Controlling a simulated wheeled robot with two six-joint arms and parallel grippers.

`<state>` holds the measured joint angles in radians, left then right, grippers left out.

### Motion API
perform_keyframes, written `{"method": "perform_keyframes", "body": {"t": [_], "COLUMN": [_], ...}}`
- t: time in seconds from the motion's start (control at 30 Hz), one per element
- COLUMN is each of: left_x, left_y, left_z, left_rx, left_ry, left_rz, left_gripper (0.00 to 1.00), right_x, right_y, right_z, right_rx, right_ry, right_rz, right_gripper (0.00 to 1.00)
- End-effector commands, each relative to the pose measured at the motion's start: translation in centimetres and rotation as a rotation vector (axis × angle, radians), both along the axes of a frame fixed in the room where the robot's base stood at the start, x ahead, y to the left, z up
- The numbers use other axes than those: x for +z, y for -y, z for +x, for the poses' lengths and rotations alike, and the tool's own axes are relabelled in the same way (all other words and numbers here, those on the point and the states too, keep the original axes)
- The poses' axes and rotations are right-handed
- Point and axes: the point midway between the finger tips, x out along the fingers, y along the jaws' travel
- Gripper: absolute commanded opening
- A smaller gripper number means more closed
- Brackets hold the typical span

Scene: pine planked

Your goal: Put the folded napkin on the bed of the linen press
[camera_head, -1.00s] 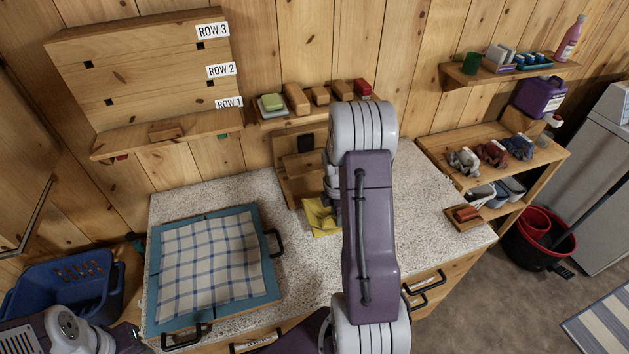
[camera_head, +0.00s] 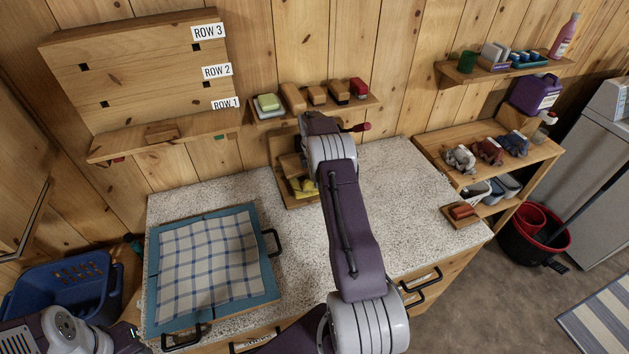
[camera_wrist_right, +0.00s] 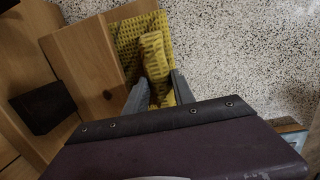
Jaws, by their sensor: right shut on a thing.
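The yellow waffle-weave folded napkin (camera_head: 304,187) is partly hidden behind my right arm in the head view. My right gripper (camera_wrist_right: 160,88) is shut on a raised fold of the napkin (camera_wrist_right: 128,32) in the right wrist view. The wooden linen press (camera_head: 283,152) stands at the back of the counter, partly covered by my arm. The napkin is over the front part of the press, by its wooden bed (camera_wrist_right: 88,62); I cannot tell whether it touches the bed. A red-knobbed lever (camera_head: 360,127) shows beside my right wrist. My left gripper is out of view.
A checked cloth (camera_head: 210,258) lies on a blue board (camera_head: 270,292) at left. A shelf with brushes and soap (camera_head: 318,96) is above the press. A small wooden block with a red top (camera_head: 461,212) sits at right. The speckled counter (camera_head: 390,190) between is clear.

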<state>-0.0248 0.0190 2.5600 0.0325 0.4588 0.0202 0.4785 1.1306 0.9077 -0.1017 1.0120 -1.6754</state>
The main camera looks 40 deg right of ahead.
Motion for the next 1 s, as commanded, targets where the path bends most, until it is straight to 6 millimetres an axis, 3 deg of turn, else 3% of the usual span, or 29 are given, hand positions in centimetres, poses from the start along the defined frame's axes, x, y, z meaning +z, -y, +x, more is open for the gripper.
{"method": "perform_keyframes", "body": {"t": [0.2, 0.5, 0.73, 1.0], "left_x": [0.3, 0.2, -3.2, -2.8], "left_y": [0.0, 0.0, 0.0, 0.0], "left_z": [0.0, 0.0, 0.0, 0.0], "left_rx": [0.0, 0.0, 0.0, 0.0], "left_ry": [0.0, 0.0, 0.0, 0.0], "left_rz": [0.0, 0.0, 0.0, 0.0], "left_gripper": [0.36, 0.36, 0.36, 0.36], "right_x": [0.0, 0.0, -3.9, -3.6], "right_y": [0.4, 0.5, 0.5, 0.5], "right_z": [1.4, 1.9, 1.8, 1.8], "right_rx": [0.0, 0.0, 0.0, 0.0], "right_ry": [0.003, 0.002, 0.001, 0.001], "right_rz": [-0.001, -0.001, 0.0, 0.0], "right_gripper": [0.0, 0.0, 0.0, 0.0]}}
